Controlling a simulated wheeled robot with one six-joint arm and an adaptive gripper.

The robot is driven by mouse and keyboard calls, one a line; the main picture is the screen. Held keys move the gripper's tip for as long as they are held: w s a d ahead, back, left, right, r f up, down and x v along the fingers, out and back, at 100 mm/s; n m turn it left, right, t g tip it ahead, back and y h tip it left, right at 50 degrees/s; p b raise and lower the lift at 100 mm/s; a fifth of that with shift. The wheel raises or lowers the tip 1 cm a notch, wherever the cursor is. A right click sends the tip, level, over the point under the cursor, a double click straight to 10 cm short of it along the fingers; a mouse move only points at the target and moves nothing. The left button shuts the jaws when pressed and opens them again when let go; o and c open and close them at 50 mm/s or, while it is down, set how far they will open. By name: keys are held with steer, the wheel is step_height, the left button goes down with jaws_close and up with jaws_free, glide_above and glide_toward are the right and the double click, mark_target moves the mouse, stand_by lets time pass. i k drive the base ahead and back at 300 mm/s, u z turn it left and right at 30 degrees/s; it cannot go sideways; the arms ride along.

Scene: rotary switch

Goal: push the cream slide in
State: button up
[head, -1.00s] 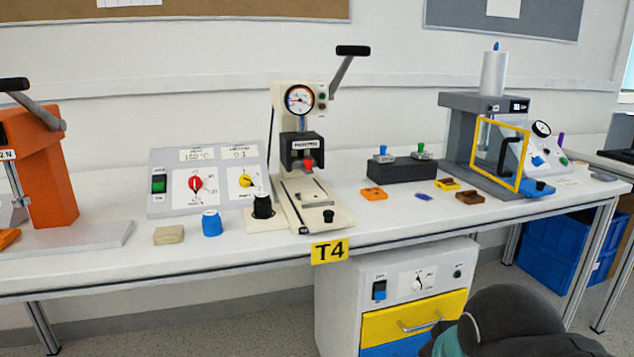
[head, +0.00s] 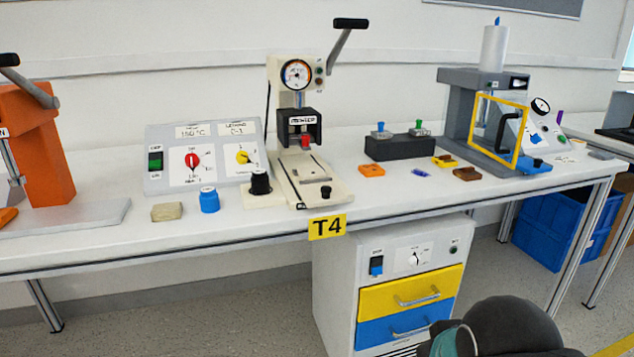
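The cream press (head: 292,75) with a dial and a raised black-handled lever stands near the middle of the bench. Its cream slide (head: 318,186) lies along the base in front of the press head and sticks out toward the bench's front edge. A black knob (head: 326,192) sits at the slide's near end. A dark rounded part of my arm with a teal band shows at the bottom right, well apart from the slide. My gripper's fingers are not in view.
A control box (head: 205,155) and a blue knob (head: 209,199) are left of the press. A black block (head: 400,147) and small coloured pieces lie to the right. A drawer cabinet (head: 335,290) stands under the bench. Floor is clear in front.

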mark_target(318, 192)
steer(key=z, duration=1.75)
steer(key=k, duration=0.65)
steer(key=u, duration=1.7)
